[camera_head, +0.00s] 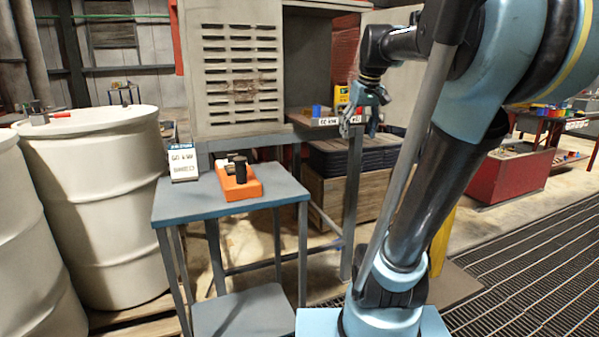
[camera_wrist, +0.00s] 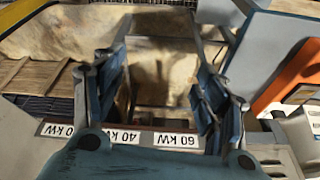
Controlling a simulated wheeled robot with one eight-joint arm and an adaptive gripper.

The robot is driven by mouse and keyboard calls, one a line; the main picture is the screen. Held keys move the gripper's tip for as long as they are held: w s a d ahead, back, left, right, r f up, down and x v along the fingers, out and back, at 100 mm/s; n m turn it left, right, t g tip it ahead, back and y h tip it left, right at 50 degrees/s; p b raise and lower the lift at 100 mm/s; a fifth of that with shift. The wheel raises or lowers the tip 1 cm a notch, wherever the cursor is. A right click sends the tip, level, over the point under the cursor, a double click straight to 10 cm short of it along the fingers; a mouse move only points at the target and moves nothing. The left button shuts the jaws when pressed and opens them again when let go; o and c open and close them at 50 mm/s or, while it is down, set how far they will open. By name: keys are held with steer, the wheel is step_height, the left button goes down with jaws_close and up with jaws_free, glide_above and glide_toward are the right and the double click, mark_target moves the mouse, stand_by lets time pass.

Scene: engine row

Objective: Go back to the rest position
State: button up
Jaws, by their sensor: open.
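My gripper (camera_head: 360,112) hangs in the air in front of the shelf edge, to the right of the grey cabinet. In the wrist view my gripper (camera_wrist: 168,95) has its two blue fingers spread apart with nothing between them. The floor and part of a frame show through the gap. My blue and dark arm rises on the right of the head view and bends back left to the gripper. Whether the fingers touch the shelf cannot be told.
A small table (camera_head: 180,204) holds an orange block (camera_head: 249,190) with dark parts and a white sign (camera_head: 183,163). White drums (camera_head: 95,200) stand left. The cabinet (camera_head: 237,110) is behind. A shelf with kW labels (camera_wrist: 125,136) is close to the gripper. A red bin (camera_head: 495,181) stands right.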

steer(key=s+f+m, duration=0.1)
steer(key=s+f, duration=1)
steer(key=f, duration=0.3)
steer(key=s+f+m+g+h, duration=0.1)
steer(key=s+f, duration=0.9)
steer(key=f, duration=0.4)
steer(key=shift+s+d+f, duration=0.15)
steer(key=shift+s+d, duration=0.05)
steer(key=shift+s, duration=0.15)
steer(key=shift+w+f, duration=0.2)
steer(key=shift+w, duration=0.3)
